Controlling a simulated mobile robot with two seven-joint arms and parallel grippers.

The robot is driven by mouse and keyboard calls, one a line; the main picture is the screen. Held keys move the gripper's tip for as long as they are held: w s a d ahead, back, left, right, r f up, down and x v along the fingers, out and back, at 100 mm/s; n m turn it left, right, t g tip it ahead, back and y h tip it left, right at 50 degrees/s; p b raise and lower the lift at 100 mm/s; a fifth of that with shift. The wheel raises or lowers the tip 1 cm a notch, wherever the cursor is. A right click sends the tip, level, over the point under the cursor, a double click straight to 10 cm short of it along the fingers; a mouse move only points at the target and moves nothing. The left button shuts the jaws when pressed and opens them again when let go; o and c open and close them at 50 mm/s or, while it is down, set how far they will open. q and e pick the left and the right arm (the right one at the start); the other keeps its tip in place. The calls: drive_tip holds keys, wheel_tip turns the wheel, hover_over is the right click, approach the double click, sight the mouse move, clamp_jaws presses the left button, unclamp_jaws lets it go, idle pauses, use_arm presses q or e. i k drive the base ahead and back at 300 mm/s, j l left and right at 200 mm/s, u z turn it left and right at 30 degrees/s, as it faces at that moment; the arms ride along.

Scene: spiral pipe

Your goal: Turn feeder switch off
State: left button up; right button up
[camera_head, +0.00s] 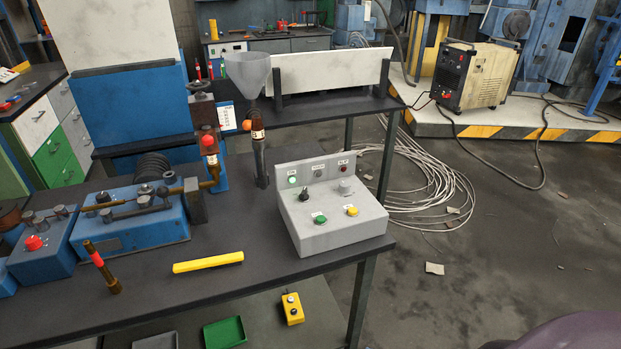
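A grey control box (338,235) stands at the right end of the dark workbench. On its sloped face are a black rotary switch (304,194), a grey knob (346,187), a green button (320,218) and a yellow button (352,211). Its upright back panel has a pale green lamp (292,181) that looks lit, a grey lamp (318,172) and a dark red lamp (343,168). The labels are too small to read, so I cannot tell which control is the feeder switch. Neither gripper is in view.
A blue machine (130,231) with a funnel (248,72) behind it stands left of the box. A yellow bar (208,262) and a dark tool with a red band (102,268) lie on the workbench (250,300). Coiled cable (425,185) lies on the floor beyond the bench's right edge.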

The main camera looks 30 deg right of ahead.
sight(304, 197)
drive_tip(key=i+l, duration=0.1)
drive_tip(key=l, duration=0.3)
drive_tip(key=i+l+u, duration=0.1)
drive_tip(key=l, duration=0.3)
drive_tip(key=i+l, duration=0.1)
drive_tip(key=l, duration=0.3)
